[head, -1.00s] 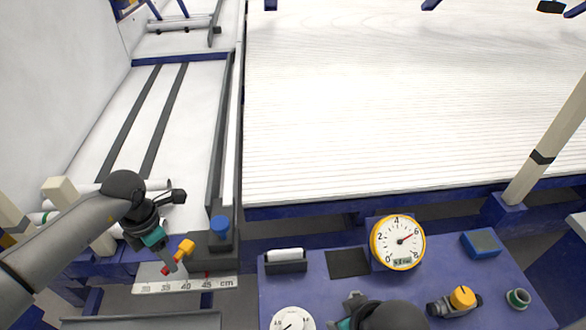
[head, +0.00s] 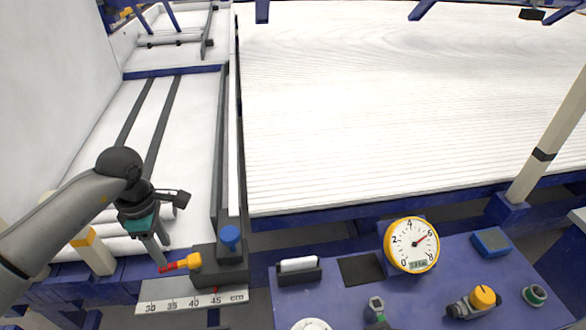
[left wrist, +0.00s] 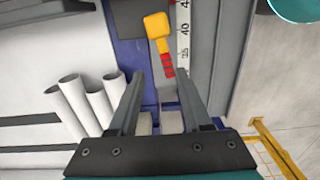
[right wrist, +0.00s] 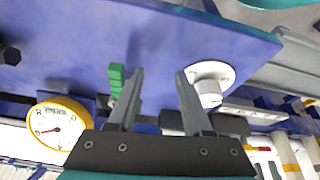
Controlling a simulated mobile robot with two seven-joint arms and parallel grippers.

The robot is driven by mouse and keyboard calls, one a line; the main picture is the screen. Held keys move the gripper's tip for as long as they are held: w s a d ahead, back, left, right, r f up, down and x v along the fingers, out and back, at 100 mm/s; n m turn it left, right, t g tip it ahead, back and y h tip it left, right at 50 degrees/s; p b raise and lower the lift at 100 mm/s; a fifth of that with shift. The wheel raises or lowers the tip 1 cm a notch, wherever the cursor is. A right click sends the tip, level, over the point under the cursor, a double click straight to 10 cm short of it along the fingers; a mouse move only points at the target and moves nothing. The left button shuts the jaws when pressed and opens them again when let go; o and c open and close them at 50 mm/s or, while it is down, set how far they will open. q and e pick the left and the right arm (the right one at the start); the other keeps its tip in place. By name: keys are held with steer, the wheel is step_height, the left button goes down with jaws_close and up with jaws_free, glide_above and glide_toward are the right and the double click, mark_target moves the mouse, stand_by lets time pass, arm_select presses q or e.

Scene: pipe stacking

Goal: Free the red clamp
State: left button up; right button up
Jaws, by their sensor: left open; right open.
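The red clamp lever (head: 176,265) has a red handle and a yellow hub, on a dark block (head: 208,258) above the centimetre scale. It also shows in the left wrist view (left wrist: 168,66). My left gripper (head: 162,256) is open, with its fingers around the level of the red handle's end. In the left wrist view (left wrist: 162,72) the red handle's end appears between the two fingertips; I cannot tell whether they touch it. My right gripper (right wrist: 159,73) is open and empty over the blue bench, between a green handle (right wrist: 116,78) and a white dial (right wrist: 208,82).
A blue knob (head: 229,236) stands on the dark block beside the lever. White pipes (left wrist: 85,100) lie close to the left gripper. A yellow gauge (head: 411,245) and a yellow-knobbed valve (head: 483,297) stand on the blue bench (head: 350,295).

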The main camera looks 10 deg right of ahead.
arm_select(q)
step_height(320, 180, up, 12)
steer(key=p, duration=0.5)
steer(key=h, duration=0.2)
glide_above(193, 260)
steer(key=f, duration=0.2)
steer(key=s+d+r+h, duration=0.1)
steer(key=d+h, duration=0.4)
steer(key=d, duration=0.5)
steer(key=s+d+r+n+t+h, duration=0.2)
steer(key=d+r+n+t+h, duration=0.1)
steer(key=d+r+h, duration=0.5)
steer(key=shift+s+d+r+n, duration=0.15)
steer(key=shift+d+r+n, duration=0.6)
steer(key=shift+d, duration=0.9)
steer(key=shift+f, duration=0.15)
